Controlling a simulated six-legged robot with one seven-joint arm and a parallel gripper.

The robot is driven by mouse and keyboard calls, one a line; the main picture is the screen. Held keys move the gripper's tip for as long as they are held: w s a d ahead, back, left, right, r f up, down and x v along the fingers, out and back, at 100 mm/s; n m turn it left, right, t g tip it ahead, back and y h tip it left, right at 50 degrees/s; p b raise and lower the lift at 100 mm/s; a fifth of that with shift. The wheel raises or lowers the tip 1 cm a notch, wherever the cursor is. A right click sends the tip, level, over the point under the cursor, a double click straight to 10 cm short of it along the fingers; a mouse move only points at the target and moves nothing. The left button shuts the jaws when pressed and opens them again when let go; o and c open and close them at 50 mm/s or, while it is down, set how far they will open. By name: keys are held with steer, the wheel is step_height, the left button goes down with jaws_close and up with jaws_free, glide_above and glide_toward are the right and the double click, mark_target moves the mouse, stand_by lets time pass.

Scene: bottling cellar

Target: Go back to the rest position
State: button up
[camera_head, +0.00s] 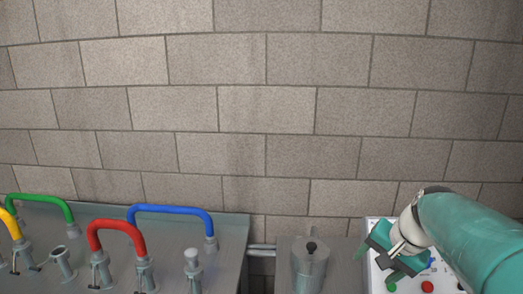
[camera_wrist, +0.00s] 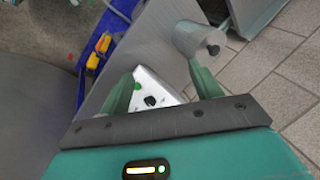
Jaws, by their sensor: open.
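My gripper (camera_head: 375,270) is at the lower right of the head view, over a white button panel (camera_head: 373,227), with my teal arm reaching in from the right edge. Its two green fingers stand apart with nothing between them in the wrist view (camera_wrist: 162,72). Part of the white panel (camera_wrist: 155,84), with a green and a black button, shows beyond and between the fingers there. I cannot tell whether a finger touches the panel. My arm and gripper hide part of the panel in the head view.
A grey metal bench (camera_head: 228,254) at the left carries red (camera_head: 117,224), blue (camera_head: 170,209), green (camera_head: 40,198) and yellow (camera_head: 10,222) curved pipes. A metal canister (camera_head: 310,272) with a black knob stands left of the panel. A block wall (camera_head: 265,120) closes the back.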

steer(key=s+a+f+n+t+h, duration=0.1)
steer(key=s+a+n+h, duration=0.1)
steer(key=s+a+n, duration=0.6)
steer(key=s+a, duration=0.2)
steer(key=s, duration=0.4)
steer(key=shift+s+a+f, duration=0.25)
steer(key=shift+s+a, duration=0.1)
steer(key=shift+a, duration=0.05)
stand_by(1.0)
